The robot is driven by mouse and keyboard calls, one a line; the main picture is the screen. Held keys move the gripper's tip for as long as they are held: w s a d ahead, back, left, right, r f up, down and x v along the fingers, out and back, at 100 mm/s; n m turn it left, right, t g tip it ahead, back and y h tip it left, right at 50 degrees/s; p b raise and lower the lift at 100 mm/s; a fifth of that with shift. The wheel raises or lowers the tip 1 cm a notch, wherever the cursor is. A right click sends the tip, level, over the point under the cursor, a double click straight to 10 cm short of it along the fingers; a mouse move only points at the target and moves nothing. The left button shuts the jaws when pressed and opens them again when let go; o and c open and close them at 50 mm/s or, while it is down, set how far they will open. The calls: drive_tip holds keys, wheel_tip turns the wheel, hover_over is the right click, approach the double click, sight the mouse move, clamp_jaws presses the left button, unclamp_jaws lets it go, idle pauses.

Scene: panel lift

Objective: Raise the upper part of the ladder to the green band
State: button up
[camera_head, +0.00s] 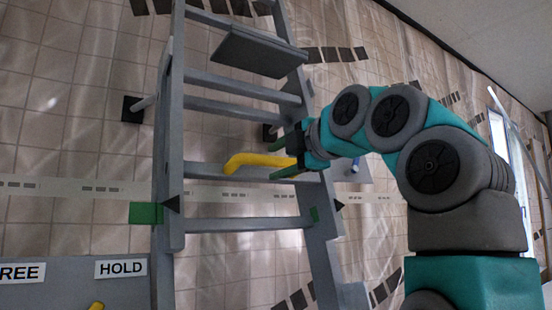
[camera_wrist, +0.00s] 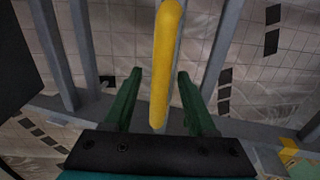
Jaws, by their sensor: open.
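The grey ladder (camera_head: 173,130) stands upright in the head view, with several rungs between its side rails. A bent yellow handle (camera_head: 245,160) sits at one of its middle rungs (camera_head: 205,170). Green bands (camera_head: 146,213) show at the left rail and at the right rail (camera_head: 314,214). Black pointers (camera_head: 172,205) are beside them, level with the bands. My gripper (camera_head: 280,157) is open at the right end of the handle. In the wrist view the yellow handle (camera_wrist: 160,80) lies between my open fingers (camera_wrist: 157,78), with a gap on both sides.
A grey panel (camera_head: 60,280) at the lower left carries a HOLD label (camera_head: 121,268) and a partly cut-off label reading "REE". A small yellow part (camera_head: 97,305) shows at its bottom edge. A tiled wall (camera_head: 80,100) stands behind the ladder.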

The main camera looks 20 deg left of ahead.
drive_tip(key=shift+w+a+f, duration=0.1)
drive_tip(key=shift+w+a, duration=0.3)
clamp_jaws()
idle(1.2)
